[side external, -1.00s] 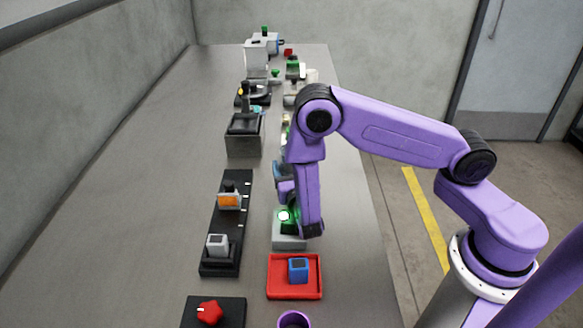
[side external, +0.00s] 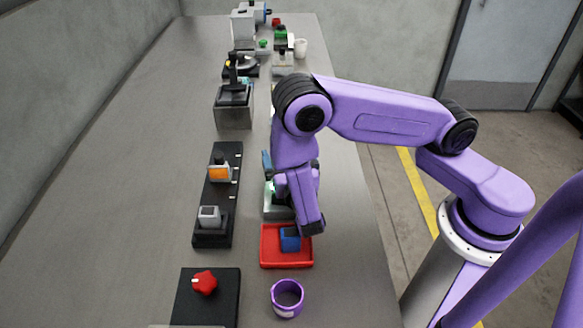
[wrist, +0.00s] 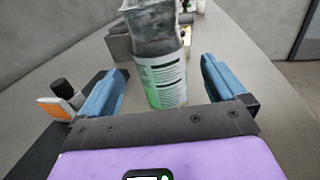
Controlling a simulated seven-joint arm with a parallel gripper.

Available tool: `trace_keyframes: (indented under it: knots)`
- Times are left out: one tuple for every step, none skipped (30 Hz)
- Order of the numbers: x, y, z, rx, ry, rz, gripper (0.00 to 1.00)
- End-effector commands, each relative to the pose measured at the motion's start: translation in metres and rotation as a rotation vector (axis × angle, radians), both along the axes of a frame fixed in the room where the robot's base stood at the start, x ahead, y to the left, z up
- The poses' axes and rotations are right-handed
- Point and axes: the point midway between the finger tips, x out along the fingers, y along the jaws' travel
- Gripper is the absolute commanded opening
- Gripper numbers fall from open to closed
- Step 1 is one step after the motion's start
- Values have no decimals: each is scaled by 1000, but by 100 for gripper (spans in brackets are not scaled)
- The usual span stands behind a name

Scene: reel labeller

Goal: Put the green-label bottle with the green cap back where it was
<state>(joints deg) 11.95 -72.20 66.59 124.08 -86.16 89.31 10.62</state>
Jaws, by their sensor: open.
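In the wrist view a bottle with a white and green label (wrist: 165,85) stands between the two blue fingers of my open gripper (wrist: 162,82). Gaps show on both sides of it. Its upper part is grey; I cannot see a green cap.
A red tray (side external: 264,262) with a blue block (side external: 290,240) is just nearer.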

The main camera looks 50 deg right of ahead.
Motion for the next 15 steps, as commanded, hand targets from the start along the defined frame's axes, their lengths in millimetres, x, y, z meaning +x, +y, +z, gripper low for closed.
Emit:
trace_keyframes:
  knots:
    - [-8,7,0,0,0,6,98]
    - [-12,10,0,0,0,7,98]
    - [-18,13,0,-1,1,6,98]
    - [-21,15,0,-1,1,5,98]
    - [-24,17,0,-1,1,5,98]
    - [-28,20,0,0,1,3,98]
    - [-30,21,0,0,1,4,98]
    - [-33,23,0,-1,1,3,98]
    - [-35,24,0,0,0,1,98]
    - [-36,25,0,0,0,2,98]
    - [-37,25,0,0,0,2,98]
    - [-38,26,0,0,0,1,98]
    - [-39,26,0,0,0,1,98]
    - [-39,26,0,1,-1,0,98]
    - [-39,26,0,1,-1,-1,98]
